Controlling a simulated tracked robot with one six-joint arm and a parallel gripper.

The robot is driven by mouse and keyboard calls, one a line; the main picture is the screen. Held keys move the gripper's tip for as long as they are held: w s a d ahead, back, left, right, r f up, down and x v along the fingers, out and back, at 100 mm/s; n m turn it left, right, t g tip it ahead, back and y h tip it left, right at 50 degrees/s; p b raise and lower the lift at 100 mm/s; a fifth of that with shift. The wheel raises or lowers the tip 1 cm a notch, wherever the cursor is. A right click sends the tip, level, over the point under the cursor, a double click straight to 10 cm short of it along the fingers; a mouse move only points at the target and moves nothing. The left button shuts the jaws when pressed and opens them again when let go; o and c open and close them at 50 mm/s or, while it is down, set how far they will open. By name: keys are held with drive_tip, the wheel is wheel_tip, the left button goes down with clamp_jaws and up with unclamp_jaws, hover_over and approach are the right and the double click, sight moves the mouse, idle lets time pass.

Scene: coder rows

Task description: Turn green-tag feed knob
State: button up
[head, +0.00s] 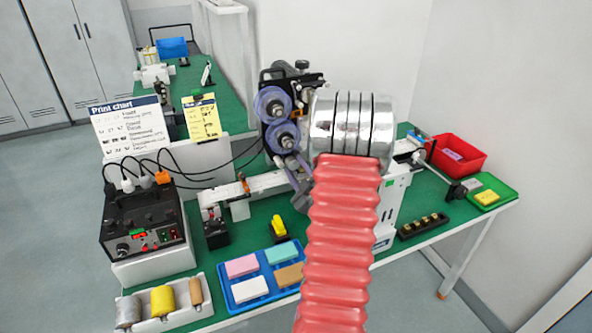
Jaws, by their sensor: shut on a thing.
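My arm's red bellows and silver rings fill the middle of the head view and reach up to the coder machine. My gripper is hidden behind them, and so is whatever lies directly beyond. The coder (290,88), with two purple rollers, stands just left of the rings, partly covered by my arm. A dark control box (142,225) stands at the left, with a small green mark (137,232) and a dark knob (122,249) on its front. I cannot make out a green-tagged feed knob on the coder.
A blue tray (240,307) with several coloured blocks and a white rack (207,309) of rolls lie at the front. A red bin (474,160) and a green tray (507,193) sit at the right end. Black cables (215,170) run from the control box toward the coder.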

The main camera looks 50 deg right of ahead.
drive_tip(key=m, duration=0.5)
drive_tip(key=shift+a+f, duration=0.15)
drive_tip(key=shift+f, duration=0.15)
drive_tip(key=shift+w+m, duration=0.1)
drive_tip(key=shift+m, duration=2.4)
drive_tip(key=o, duration=1.1)
drive_tip(key=shift+r, duration=0.15)
drive_tip(key=shift+c, duration=0.2)
